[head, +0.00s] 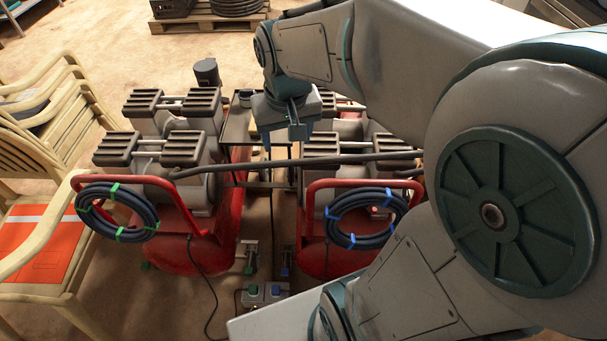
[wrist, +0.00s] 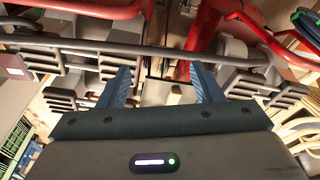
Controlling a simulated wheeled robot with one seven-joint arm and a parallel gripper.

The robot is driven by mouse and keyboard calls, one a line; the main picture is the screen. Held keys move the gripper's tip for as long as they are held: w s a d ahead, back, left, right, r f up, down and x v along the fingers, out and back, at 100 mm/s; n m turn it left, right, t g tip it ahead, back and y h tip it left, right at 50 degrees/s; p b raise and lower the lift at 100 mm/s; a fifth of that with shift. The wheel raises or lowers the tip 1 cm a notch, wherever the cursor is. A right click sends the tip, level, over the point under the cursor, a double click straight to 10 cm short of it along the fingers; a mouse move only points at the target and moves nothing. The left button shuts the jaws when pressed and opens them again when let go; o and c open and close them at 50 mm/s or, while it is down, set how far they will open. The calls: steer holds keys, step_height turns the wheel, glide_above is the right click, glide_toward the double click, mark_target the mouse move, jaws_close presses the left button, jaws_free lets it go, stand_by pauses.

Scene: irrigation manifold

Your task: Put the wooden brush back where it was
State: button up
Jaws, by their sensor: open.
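I cannot make out the wooden brush for certain in either view. My gripper (head: 281,137) hangs over the gap between the two red machines, near a narrow dark-framed stand (head: 236,125). In the wrist view the two blue fingers of my gripper (wrist: 160,72) are spread apart with nothing held between them. Small pale wood-coloured patches show beyond the fingers there, too small to identify. My arm hides part of the right machine and whatever lies under the gripper.
The left red machine (head: 186,237) carries a hose coil with green ties (head: 117,212). The right one (head: 313,240) carries a coil with blue ties (head: 366,218). A dark bar (head: 330,160) crosses between them. Wooden chairs (head: 60,270) stand left. Small valves (head: 264,292) sit low between the machines.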

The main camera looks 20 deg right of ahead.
steer(key=s+f, duration=0.2)
steer(key=s, duration=0.7)
steer(key=shift+f+n, duration=0.3)
steer(key=shift+n, duration=0.1)
